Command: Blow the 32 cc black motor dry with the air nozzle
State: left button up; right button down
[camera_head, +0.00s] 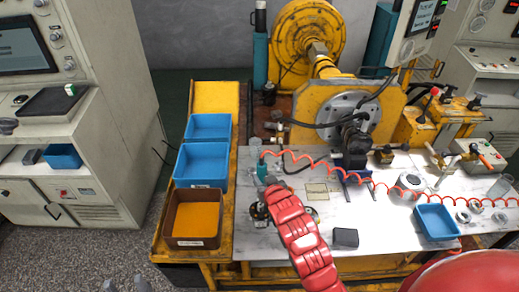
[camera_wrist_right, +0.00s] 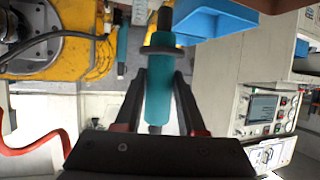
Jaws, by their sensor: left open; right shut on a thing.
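My right gripper (camera_wrist_right: 160,110) is shut on the teal handle of the air nozzle (camera_wrist_right: 158,95) in the right wrist view. The nozzle's dark collar and tip point away from the palm. In the head view, the teal nozzle (camera_head: 262,168) shows at the end of my red right arm, over the left part of the white bench top, with the red coiled hose running right from it. A black motor-like body (camera_head: 354,138) sits at the grey round flange; I cannot tell whether it is the 32 cc motor. My left gripper (camera_head: 125,284) is open and empty at the bottom left edge.
Two blue bins (camera_head: 202,165) and a brown bin (camera_head: 193,217) stand on the yellow side table. Small dark parts (camera_head: 258,212) lie partly hidden by my arm. A dark block (camera_head: 345,237) and a blue tray (camera_head: 437,222) are on the bench. The hose (camera_head: 390,187) crosses it.

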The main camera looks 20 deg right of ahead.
aim_at(263, 170)
jog(key=shift+w+r, duration=0.35)
jog(key=shift+r, duration=0.2)
jog(key=shift+f, duration=0.15)
jog(key=shift+s+f+b, duration=0.1)
jog(key=shift+f+b, duration=0.3)
jog(key=shift+f, duration=0.4)
notch_tip(263, 170, down, 2)
jog(key=shift+b, duration=0.4)
jog(key=shift+f, duration=0.6)
jog(key=shift+r, duration=0.2)
jog(key=shift+r+p, duration=1.15)
jog(key=shift+r, duration=2.2)
